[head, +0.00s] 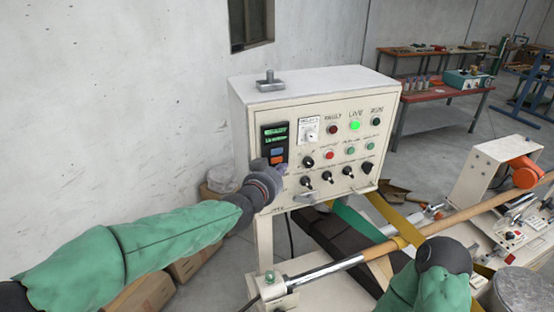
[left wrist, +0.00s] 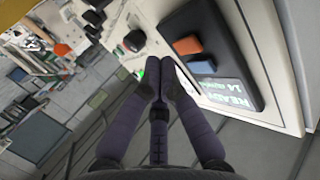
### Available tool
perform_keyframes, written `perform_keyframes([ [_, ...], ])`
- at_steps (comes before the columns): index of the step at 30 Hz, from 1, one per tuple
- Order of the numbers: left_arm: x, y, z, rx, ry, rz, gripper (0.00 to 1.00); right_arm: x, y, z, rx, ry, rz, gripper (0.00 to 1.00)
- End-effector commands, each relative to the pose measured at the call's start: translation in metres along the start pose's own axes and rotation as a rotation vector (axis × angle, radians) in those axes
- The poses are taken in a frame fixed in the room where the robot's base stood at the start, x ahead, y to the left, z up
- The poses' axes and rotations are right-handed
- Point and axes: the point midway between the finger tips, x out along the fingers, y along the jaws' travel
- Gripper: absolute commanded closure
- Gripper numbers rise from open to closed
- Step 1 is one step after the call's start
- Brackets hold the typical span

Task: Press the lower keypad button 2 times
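The black keypad (head: 275,143) is on the left of the cream control box's front panel, with a lit green display at its top. Under the display are a blue button (head: 277,152) and, below it, the orange lower button (head: 277,160). The left wrist view also shows the orange button (left wrist: 187,45), the blue button (left wrist: 201,67) and the display reading READY. My left gripper (head: 277,170) is just below the keypad. Its fingers (left wrist: 156,65) are together and empty, beside the keypad's edge and apart from the orange button. My right gripper (head: 446,255) is low at the right, fingers hidden.
The control box (head: 315,90) carries several knobs and lamps right of the keypad; a green lamp (head: 354,126) is lit. A winder shaft (head: 420,233) runs below it to the right. Cardboard boxes (head: 190,266) lie under my left arm. A red table (head: 445,97) stands behind.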

Motion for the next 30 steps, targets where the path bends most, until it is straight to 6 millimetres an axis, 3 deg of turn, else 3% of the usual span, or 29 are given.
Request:
perform_keyframes([
  [14,-0.028,0.028,-0.003,0.001,0.000,0.001,1.00,-0.026,-0.009,0.001,0.000,0.000,0.000,0.46],
  [30,-0.030,0.031,0.000,0.001,0.000,0.000,1.00,-0.027,-0.010,0.001,0.000,0.000,0.000,0.46],
])
